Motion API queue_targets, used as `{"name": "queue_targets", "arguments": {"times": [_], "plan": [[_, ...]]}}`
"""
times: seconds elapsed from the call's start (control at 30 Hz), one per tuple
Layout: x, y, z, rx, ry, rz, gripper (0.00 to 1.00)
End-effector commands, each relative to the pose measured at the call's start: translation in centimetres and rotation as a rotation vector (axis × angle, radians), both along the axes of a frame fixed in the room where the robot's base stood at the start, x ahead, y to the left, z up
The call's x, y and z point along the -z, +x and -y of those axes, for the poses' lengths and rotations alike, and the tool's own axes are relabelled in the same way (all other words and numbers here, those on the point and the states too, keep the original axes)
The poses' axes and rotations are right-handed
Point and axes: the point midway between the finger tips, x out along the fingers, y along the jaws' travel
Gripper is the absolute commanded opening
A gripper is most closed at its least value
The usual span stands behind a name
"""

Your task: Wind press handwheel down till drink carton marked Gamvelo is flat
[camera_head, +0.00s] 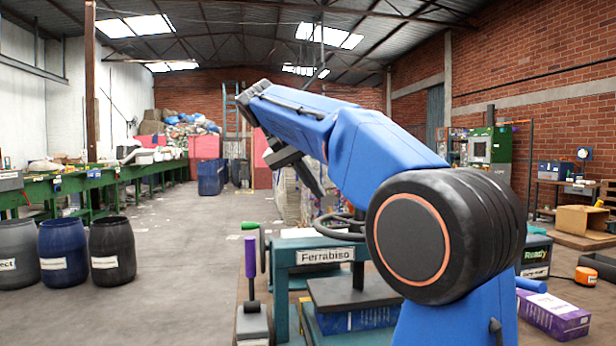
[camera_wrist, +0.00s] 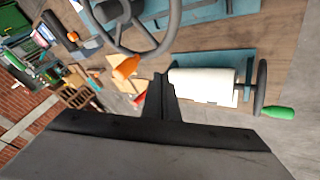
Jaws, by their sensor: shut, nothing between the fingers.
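A teal press frame (camera_head: 283,262) labelled Ferrabiso stands in front of me. Its dark handwheel (camera_head: 338,232) is on top, partly hidden by my arm; in the wrist view the handwheel (camera_wrist: 160,45) shows as a spoked ring at the top. A dark pressing plate (camera_head: 350,292) lies over a blue carton (camera_head: 350,320), whose marking I cannot read. My gripper (camera_head: 321,192) is above the handwheel, pointing down. In the wrist view its fingers (camera_wrist: 161,78) are together and empty, beside the wheel rim and apart from it as far as I can tell.
A crank with a green handle (camera_head: 250,226) and a purple-handled lever (camera_head: 250,258) stand left of the press. The wrist view shows a white roller (camera_wrist: 203,85) near the fingers. A purple carton (camera_head: 555,315) lies right. Barrels (camera_head: 112,250) stand left; floor between is clear.

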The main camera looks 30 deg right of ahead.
Motion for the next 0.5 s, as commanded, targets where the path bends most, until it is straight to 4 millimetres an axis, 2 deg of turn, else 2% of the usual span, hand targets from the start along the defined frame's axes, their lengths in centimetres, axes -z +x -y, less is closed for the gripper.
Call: {"name": "queue_targets", "arguments": {"times": [0.17, 0.3, 0.5], "plan": [[2.5, 0.0, 1.9, 0.002, -0.001, -0.003, 0.0], [2.4, -1.2, 3.6, 0.002, 0.0, 0.0, 0.0], [2.4, -2.0, 4.8, 0.001, 0.0, 0.001, 0.0]]}}
